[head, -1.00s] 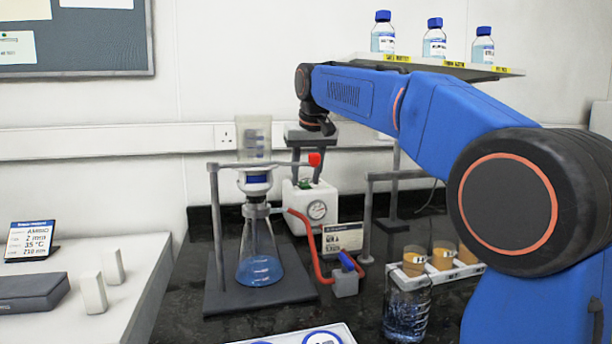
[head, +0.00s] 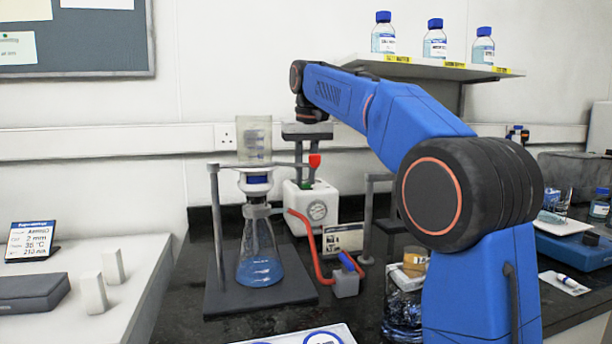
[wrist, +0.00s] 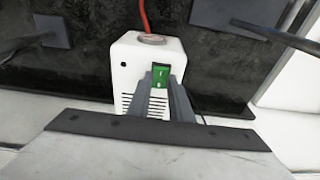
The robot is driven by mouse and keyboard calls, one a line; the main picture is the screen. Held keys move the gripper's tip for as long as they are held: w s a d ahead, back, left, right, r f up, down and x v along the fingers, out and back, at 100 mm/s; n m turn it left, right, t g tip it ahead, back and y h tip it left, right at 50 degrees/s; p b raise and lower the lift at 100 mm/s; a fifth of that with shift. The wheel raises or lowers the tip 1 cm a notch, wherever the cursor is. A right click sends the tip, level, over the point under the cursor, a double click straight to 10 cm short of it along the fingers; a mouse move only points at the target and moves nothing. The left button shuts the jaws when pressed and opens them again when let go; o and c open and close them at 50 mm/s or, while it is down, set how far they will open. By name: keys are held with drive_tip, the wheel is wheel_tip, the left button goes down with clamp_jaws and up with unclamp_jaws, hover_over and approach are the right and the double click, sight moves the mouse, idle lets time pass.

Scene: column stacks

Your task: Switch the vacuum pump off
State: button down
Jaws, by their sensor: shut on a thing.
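The vacuum pump (head: 297,222) is a white box with a round gauge, at the back of the bench behind the filter flask in the head view. In the wrist view the pump (wrist: 133,60) shows vent slots and a green rocker switch (wrist: 161,72) with light marks. Which side of the rocker is pressed I cannot tell. My gripper (wrist: 160,80) has its grey fingers at either side of the switch, shut on it.
A shelf (head: 435,68) with bottles is behind my arm.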

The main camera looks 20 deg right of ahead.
drive_tip(key=shift+w+g, duration=0.1)
drive_tip(key=shift+g, duration=0.2)
drive_tip(key=c, duration=1.6)
unclamp_jaws()
drive_tip(key=shift+s+f+t, duration=0.1)
drive_tip(key=shift+s+t, duration=0.15)
drive_tip(key=shift+t, duration=0.5)
drive_tip(key=shift+s+t, duration=0.25)
drive_tip(key=shift+t, duration=0.5)
